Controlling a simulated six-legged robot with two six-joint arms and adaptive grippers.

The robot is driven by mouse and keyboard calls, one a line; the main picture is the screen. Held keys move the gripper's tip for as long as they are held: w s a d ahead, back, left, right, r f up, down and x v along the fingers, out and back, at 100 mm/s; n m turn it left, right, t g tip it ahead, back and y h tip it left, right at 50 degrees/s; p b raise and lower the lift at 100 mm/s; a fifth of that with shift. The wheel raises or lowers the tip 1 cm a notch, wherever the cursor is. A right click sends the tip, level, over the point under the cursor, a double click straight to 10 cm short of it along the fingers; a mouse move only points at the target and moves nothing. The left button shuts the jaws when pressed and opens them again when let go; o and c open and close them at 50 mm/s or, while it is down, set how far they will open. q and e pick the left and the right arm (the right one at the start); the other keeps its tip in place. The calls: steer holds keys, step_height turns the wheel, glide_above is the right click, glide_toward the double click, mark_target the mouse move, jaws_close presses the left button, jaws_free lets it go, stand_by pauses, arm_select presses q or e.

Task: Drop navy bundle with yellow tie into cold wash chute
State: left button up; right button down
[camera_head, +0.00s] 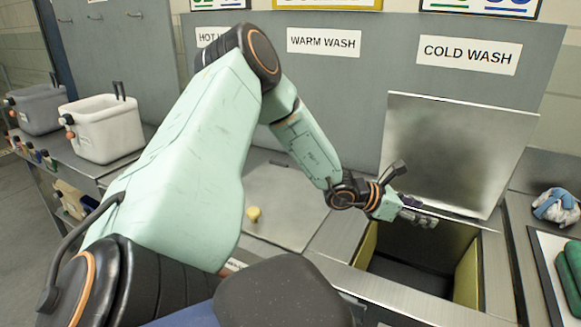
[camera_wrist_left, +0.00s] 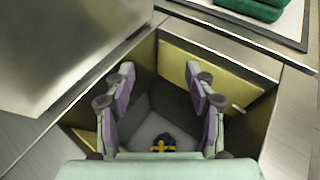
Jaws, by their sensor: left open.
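The cold wash chute (camera_head: 468,272) is open at the right, below the COLD WASH sign (camera_head: 468,54), with its lid (camera_head: 455,150) raised. Its yellowish wall (camera_wrist_left: 178,68) also shows in the left wrist view. My left gripper (camera_head: 420,216) is over the chute opening, fingers spread and empty. The wrist view looks down between its fingers (camera_wrist_left: 163,105). The navy bundle with yellow tie (camera_wrist_left: 163,143) appears small, below the fingers and inside the chute, against the grey bottom. Whether it rests there or is still falling I cannot tell. My right gripper is not in view.
Warm wash has a closed lid (camera_head: 283,200) with a yellow knob. Two bins (camera_head: 105,132) stand on the left counter. A blue-and-white bundle (camera_head: 556,207) and a tray (camera_head: 545,265) with green rolls (camera_head: 573,268) lie right of the chute. The raised lid stands close behind the gripper.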

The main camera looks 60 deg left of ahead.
arm_select(q)
step_height(320, 180, up, 10)
stand_by(0.6)
stand_by(0.4)
